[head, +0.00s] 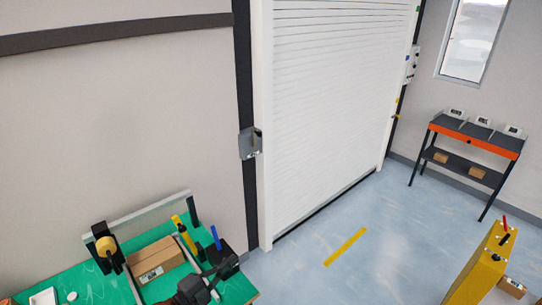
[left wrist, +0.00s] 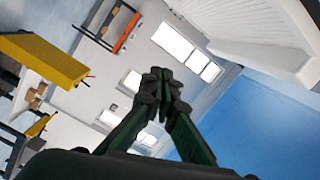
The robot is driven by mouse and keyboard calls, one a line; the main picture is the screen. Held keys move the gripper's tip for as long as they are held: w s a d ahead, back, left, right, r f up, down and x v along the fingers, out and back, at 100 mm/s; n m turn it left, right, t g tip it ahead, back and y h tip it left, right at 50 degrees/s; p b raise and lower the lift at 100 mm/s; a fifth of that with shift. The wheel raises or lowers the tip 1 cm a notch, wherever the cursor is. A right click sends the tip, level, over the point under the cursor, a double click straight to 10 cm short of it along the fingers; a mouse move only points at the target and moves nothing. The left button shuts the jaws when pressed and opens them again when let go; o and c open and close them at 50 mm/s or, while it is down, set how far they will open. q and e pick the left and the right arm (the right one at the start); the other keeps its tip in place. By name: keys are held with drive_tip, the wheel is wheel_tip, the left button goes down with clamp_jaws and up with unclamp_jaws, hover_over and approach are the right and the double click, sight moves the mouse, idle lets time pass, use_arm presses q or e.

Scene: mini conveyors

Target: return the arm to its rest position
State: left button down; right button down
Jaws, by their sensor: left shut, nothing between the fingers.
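My left gripper (head: 205,283) shows at the bottom of the head view, in front of the green-topped table (head: 92,284). In the left wrist view my left gripper (left wrist: 163,88) has its two dark fingers together at the tips, with nothing between them. It points out into the room, away from any object close by. My right gripper is in neither view.
A cardboard box (head: 156,261), a tape dispenser (head: 105,246) and a dark pen holder (head: 228,262) stand on the green table. A yellow cabinet (head: 482,268) stands at the lower right. An orange-edged bench (head: 476,138) stands at the far right. The floor between is open.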

use_arm(q)
drive_tip(key=s+a+f+n+t+y, duration=0.2)
drive_tip(key=a+n+t+y, duration=0.2)
drive_tip(key=a+n+y, duration=0.75)
drive_tip(key=s+a+f+n+g+y, duration=0.3)
drive_tip(key=s+a+f+n+g, duration=0.45)
drive_tip(key=s+a+f, duration=0.6)
drive_tip(key=s+d+f+n+g+h, duration=0.1)
drive_tip(key=s+f+g, duration=0.25)
drive_tip(key=s, duration=0.55)
drive_tip(key=s+d+f+n+g+h, duration=0.1)
drive_tip(key=s+d+f+n+g, duration=0.3)
drive_tip(key=s, duration=0.6)
wheel_tip(320, 180, down, 31)
drive_tip(key=s+m+b, duration=0.1)
drive_tip(key=m+b, duration=0.1)
drive_tip(key=m, duration=0.1)
drive_tip(key=s+f+g+b, duration=0.1)
drive_tip(key=s+f, duration=1.9)
drive_tip(key=f, duration=0.1)
drive_tip(key=shift+s+a+m+h+b, duration=0.15)
drive_tip(key=shift+a+m+h+b, duration=0.15)
drive_tip(key=shift+h, duration=0.05)
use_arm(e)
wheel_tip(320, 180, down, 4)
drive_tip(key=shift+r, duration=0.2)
